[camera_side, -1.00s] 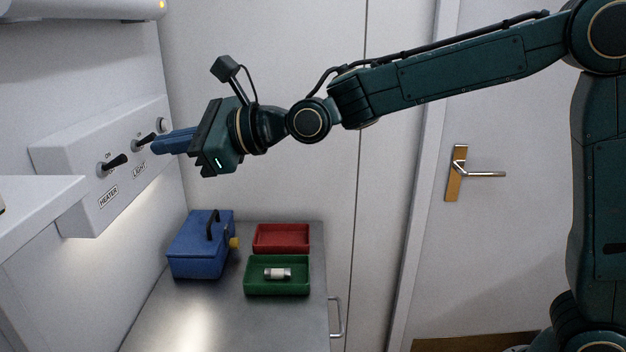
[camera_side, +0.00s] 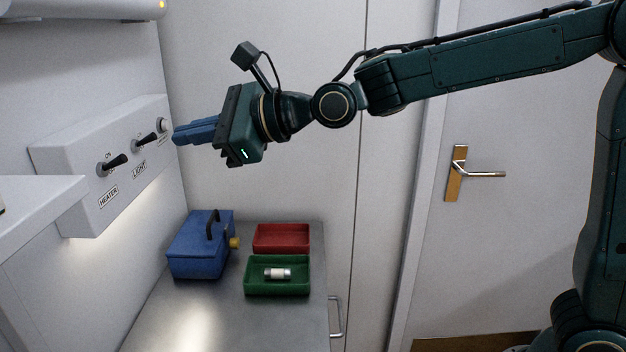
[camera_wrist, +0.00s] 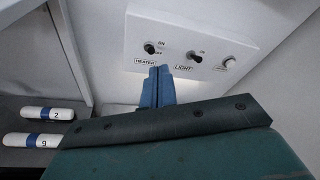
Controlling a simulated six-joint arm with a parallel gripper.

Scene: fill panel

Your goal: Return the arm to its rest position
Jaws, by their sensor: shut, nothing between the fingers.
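My gripper (camera_side: 176,134) is shut and empty, its blue fingers pointing left toward the white switch panel (camera_side: 75,150) on the wall. In the side view its tips are just right of the panel's right end, apart from it as far as I can tell. In the wrist view the shut fingertips (camera_wrist: 158,72) show below the panel (camera_wrist: 150,28). The panel carries a heater switch (camera_side: 115,161), a light switch (camera_side: 146,140) and a round knob (camera_side: 163,125). A light glows beneath the panel.
A steel counter (camera_side: 225,325) below holds a blue box (camera_side: 195,262), a red tray (camera_side: 282,250) and a green tray (camera_side: 278,291) with a white-and-metal cylinder (camera_side: 277,273). A white shelf (camera_side: 40,200) juts out at left. Two numbered white cylinders (camera_wrist: 45,113) show in the wrist view.

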